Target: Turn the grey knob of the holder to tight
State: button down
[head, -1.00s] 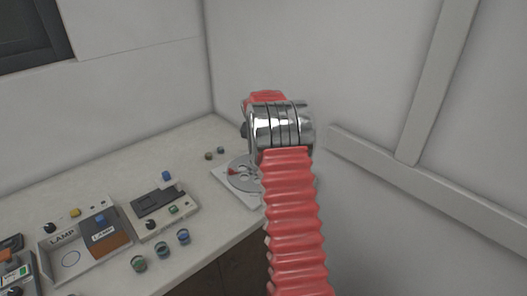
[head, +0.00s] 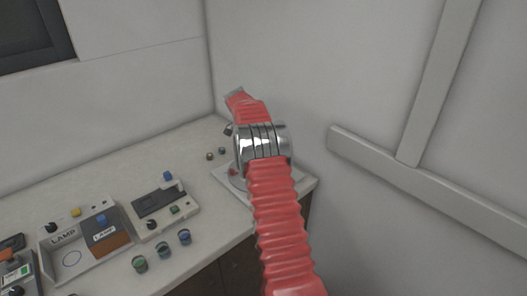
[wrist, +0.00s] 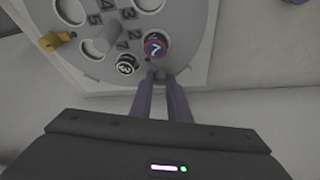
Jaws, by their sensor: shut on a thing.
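The holder is a round grey disc (wrist: 85,62) with numbered holes, set on a pale square plate; it fills the top of the wrist view. Two numbered pieces sit in it, one with a purple ring and a 7 (wrist: 155,46), one black and white (wrist: 127,65). A grey post (wrist: 101,42) stands near its middle. My gripper (wrist: 160,82) is at the disc's near edge, its fingers shut on a small grey knob (wrist: 161,74), which they mostly hide. I cannot read the knob's setting. In the head view, my arm hides the gripper and much of the holder (head: 222,175).
A yellow-orange piece (wrist: 56,41) sticks out at the disc's left edge. In the head view, a device with a dark slot (head: 160,205), lamp trays (head: 75,262) and several small round pieces (head: 163,250) stand on the bench. The wall is close behind the holder.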

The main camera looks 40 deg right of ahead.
jog(key=shift+m+g, duration=0.4)
jog(key=shift+m, duration=0.6)
jog(key=c, duration=1.9)
grip_release()
jog(key=shift+c, duration=0.2)
jog(key=shift+w+r, duration=0.1)
jog(key=shift+r, duration=0.05)
jog(key=v, duration=1.3)
jog(key=shift+r, duration=0.2)
